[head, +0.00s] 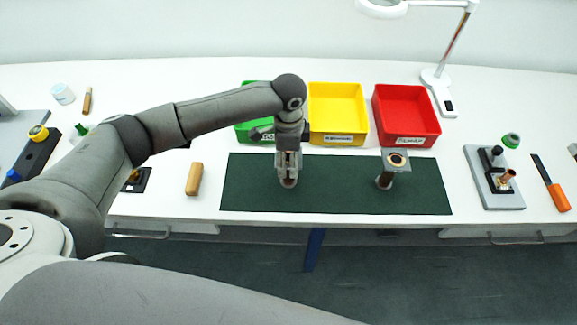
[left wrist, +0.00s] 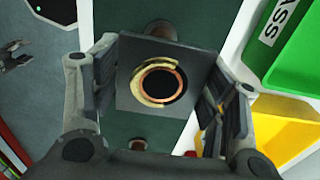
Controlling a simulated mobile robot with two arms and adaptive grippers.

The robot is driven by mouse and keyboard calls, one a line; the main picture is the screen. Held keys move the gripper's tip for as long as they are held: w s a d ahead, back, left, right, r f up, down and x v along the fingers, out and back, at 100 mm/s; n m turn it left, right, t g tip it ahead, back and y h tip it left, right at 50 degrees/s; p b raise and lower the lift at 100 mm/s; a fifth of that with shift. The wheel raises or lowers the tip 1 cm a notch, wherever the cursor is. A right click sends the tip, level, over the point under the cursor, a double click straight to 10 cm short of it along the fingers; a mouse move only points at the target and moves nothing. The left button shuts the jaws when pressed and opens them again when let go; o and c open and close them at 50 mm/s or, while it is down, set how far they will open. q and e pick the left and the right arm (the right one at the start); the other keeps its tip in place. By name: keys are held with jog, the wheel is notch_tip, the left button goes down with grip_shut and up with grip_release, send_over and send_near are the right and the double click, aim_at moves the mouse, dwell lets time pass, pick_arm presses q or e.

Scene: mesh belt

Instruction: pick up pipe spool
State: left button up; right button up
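A pipe spool (head: 288,183) stands on the dark green mat (head: 335,195), mostly hidden in the head view by my left gripper (head: 288,158), which points down over it. In the left wrist view, the spool's square grey flange with a copper ring (left wrist: 160,84) fills the space between the fingers of my left gripper (left wrist: 160,95). The fingers are spread to either side of the flange. Whether they touch it is unclear. A second similar spool (head: 385,178) stands upright on the mat to the right, with a square top flange. My right gripper is not in view.
Green (head: 246,130), yellow (head: 337,108) and red (head: 405,112) bins stand behind the mat. A tan block (head: 194,179) lies left of it. A fixture plate (head: 492,180) and an orange-handled tool (head: 556,196) lie right. A lamp (head: 440,90) stands at the back.

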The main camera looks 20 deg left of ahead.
pick_arm(q)
jog(key=c, duration=0.9)
jog(key=shift+r, duration=0.1)
jog(key=shift+c, duration=0.2)
jog(key=shift+w, duration=0.1)
